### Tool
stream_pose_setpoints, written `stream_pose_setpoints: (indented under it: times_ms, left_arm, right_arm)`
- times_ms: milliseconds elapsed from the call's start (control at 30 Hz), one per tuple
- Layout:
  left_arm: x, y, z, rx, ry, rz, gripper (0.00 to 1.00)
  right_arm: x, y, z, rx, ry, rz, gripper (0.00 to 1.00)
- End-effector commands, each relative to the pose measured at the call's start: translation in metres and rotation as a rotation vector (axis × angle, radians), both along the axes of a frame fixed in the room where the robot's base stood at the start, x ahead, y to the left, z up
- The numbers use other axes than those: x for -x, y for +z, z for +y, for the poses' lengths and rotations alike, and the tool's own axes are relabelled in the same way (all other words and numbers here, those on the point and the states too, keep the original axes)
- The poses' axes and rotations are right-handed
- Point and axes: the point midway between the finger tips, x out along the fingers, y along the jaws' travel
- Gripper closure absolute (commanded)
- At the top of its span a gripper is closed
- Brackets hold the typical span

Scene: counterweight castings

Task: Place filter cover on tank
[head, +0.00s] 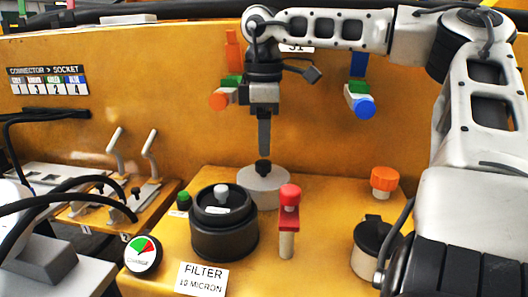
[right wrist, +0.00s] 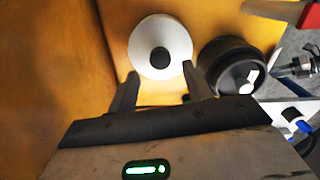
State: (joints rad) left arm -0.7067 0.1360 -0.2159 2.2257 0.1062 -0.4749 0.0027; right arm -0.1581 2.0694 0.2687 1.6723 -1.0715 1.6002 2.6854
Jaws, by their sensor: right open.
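The filter cover (head: 263,185) is a pale round disc with a black knob on top. It lies on the yellow deck behind and to the right of the tank (head: 224,240), a black cylinder with a white-knobbed part inside its open top. My right gripper (head: 264,150) points down just above the cover's knob. In the right wrist view its fingers (right wrist: 160,88) are open and apart, with the cover (right wrist: 174,35) beyond them and the tank (right wrist: 215,80) to the right. Whether the fingers touch the knob I cannot tell. My left gripper is not in view.
A red-topped post (head: 289,210) stands right of the tank, close to the cover. A gauge (head: 143,254) and a green-capped fitting (head: 183,200) are left of the tank. An orange cap (head: 384,180) and a black-lidded canister (head: 371,240) stand at the right.

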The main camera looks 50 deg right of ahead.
Motion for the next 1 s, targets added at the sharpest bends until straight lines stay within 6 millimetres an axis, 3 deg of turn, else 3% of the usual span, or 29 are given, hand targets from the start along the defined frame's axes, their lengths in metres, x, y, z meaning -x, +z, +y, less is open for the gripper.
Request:
stream_pose_setpoints:
  times_ms: [33,200,400,1000]
  left_arm:
    - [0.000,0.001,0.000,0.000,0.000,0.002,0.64]
    - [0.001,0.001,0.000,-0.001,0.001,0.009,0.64]
    - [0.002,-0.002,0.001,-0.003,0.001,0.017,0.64]
    - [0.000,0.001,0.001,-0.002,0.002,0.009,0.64]
  right_arm:
    - [0.000,0.015,0.000,0.005,-0.002,-0.004,0.50]
    - [0.000,0.048,0.000,0.003,-0.001,-0.002,0.50]
    - [0.000,0.070,0.000,0.002,0.000,0.000,0.50]
    - [0.000,0.074,0.000,0.000,0.001,0.000,0.50]
